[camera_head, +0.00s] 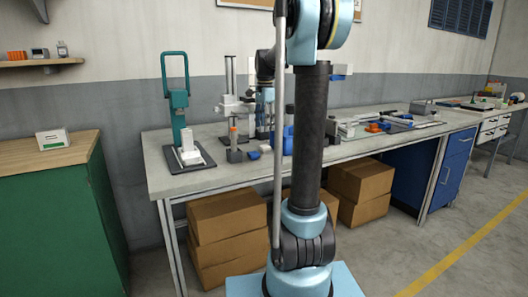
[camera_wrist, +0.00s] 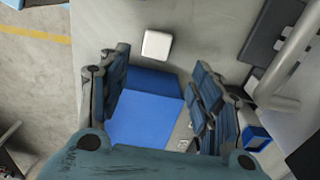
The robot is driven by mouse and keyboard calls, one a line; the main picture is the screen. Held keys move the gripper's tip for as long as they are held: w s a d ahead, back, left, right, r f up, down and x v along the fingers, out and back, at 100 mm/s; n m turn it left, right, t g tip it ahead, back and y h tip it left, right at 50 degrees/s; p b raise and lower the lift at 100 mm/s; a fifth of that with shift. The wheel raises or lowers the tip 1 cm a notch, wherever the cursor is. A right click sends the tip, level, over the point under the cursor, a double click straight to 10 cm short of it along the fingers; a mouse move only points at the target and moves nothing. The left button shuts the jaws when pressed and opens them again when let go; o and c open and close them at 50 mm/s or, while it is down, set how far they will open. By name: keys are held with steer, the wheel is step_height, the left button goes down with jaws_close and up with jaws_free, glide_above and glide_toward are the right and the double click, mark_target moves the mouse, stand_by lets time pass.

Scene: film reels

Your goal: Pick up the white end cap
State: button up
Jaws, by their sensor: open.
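A small white square piece with rounded corners, which looks like the white end cap (camera_wrist: 157,44), lies on the grey bench top in the wrist view. My gripper (camera_wrist: 160,84) is open, with its two dark blue ridged fingers spread apart. The white piece is apart from the fingers, beyond their tips toward the top of the picture. A larger blue box-like thing (camera_wrist: 145,120) shows between the fingers; I cannot tell how far below them it is. In the head view my arm hides part of the bench, and I cannot make out the white piece there.
The grey bench (camera_head: 170,180) carries a green press (camera_head: 177,105) at its left end and several tools along it. Cardboard boxes (camera_head: 228,222) stand underneath. A dark device (camera_wrist: 270,40) and a small blue open box (camera_wrist: 256,138) lie right of my gripper.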

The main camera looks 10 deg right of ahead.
mark_target(265, 146)
step_height(265, 146, down, 3)
steer(key=shift+f, duration=0.15)
steer(key=shift+s+f, duration=0.15)
steer(key=shift+f, duration=1.3)
steer(key=shift+s+f, duration=0.15)
steer(key=shift+f, duration=1.25)
steer(key=c, duration=1)
